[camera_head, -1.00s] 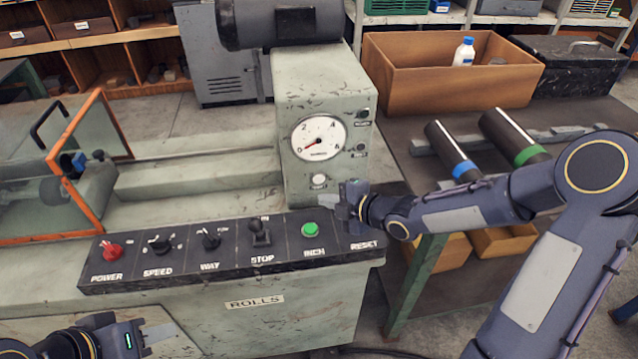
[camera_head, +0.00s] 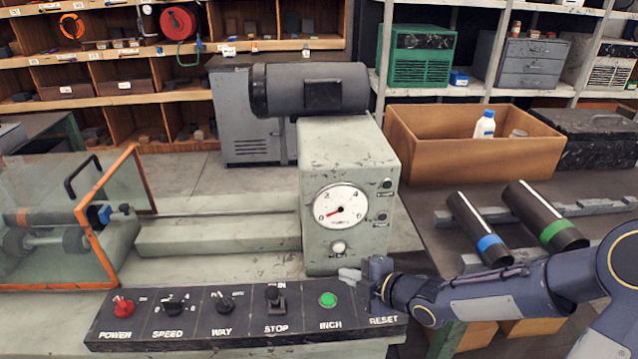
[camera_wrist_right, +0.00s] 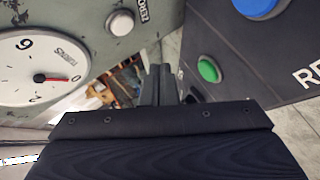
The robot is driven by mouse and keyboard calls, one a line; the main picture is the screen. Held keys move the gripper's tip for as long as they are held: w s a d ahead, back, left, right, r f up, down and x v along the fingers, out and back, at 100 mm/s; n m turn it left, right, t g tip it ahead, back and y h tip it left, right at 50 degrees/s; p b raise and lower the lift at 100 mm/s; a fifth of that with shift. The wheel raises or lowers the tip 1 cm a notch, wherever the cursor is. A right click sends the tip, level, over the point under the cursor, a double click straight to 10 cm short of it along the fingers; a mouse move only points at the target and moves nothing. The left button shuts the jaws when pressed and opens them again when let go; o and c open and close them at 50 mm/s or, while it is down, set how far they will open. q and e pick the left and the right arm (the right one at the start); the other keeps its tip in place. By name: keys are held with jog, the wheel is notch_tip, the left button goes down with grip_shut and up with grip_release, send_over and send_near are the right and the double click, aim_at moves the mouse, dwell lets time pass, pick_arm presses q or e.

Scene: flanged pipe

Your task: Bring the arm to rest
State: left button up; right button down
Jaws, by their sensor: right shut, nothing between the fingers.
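My right gripper (camera_head: 350,274) is shut and empty. It hovers over the right end of the black control panel (camera_head: 200,325), in front of the grey gauge column. The green INCH button (camera_head: 327,299) is just left of and below its fingertips in the head view. In the right wrist view the shut fingers (camera_wrist_right: 162,84) show, with the green button (camera_wrist_right: 208,69) and a blue button (camera_wrist_right: 258,6) to their right. The blue button by the RESET label is hidden behind the gripper in the head view. My left gripper is out of view.
The gauge (camera_head: 340,205) stands close behind the gripper, its red needle near 0. A glass guard (camera_head: 75,215) with an orange frame is at left. Two dark rollers (camera_head: 478,230) and a cardboard box (camera_head: 440,145) with a bottle (camera_head: 485,124) are on the right bench.

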jog(key=shift+s+d+r+h, duration=0.1)
jog(key=shift+d+r+h, duration=0.1)
jog(key=shift+d+h, duration=0.15)
jog(key=s+d+r+m+g+h+p, duration=0.1)
jog(key=s+d+r+m+h, duration=0.2)
jog(key=s+d+m, duration=0.35)
jog(key=s+d+r+m+g+h, duration=0.1)
jog(key=s+d+r+m+h, duration=0.35)
jog(key=s+m, duration=0.2)
jog(key=s+a+r+m+g+y, duration=0.1)
jog(key=s+a+m+g+y, duration=0.1)
jog(key=s+m, duration=0.9)
jog(key=s+a+y, duration=0.1)
jog(key=s, duration=0.2)
jog(key=shift+s+y+p, duration=0.15)
jog(key=shift+y+p, duration=0.15)
jog(key=shift+p, duration=0.1)
